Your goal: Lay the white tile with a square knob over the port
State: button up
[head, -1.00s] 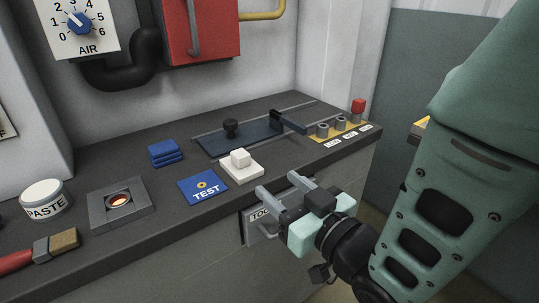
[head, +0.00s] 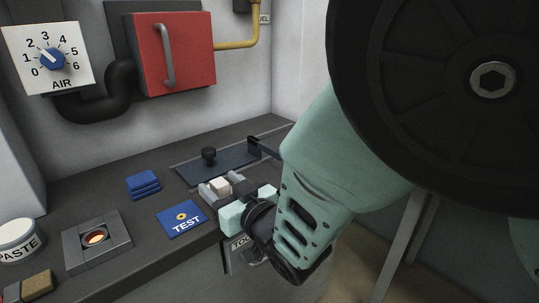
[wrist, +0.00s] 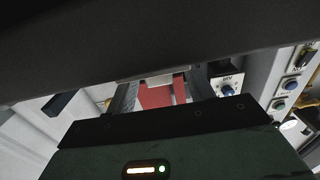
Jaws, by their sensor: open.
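The white tile with its square knob (head: 220,186) sits on the dark bench, right of the blue TEST plate. Only the knob shows clearly; my gripper hides most of its slab. My gripper (head: 223,183) is open, its two fingers on either side of the knob; I cannot tell whether they touch it. In the wrist view, a pale block (wrist: 161,79), apparently the knob, shows between the fingers. The port (head: 96,238) is a round glowing orange opening in a square grey frame, at the left of the bench.
The blue TEST plate (head: 182,218) lies between port and tile. Stacked blue tiles (head: 143,185) are behind it. A dark slide plate with a black knob (head: 208,155) lies behind my gripper. A paste jar (head: 17,240) and brush (head: 30,289) are at far left.

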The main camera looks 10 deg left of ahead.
grip_shut()
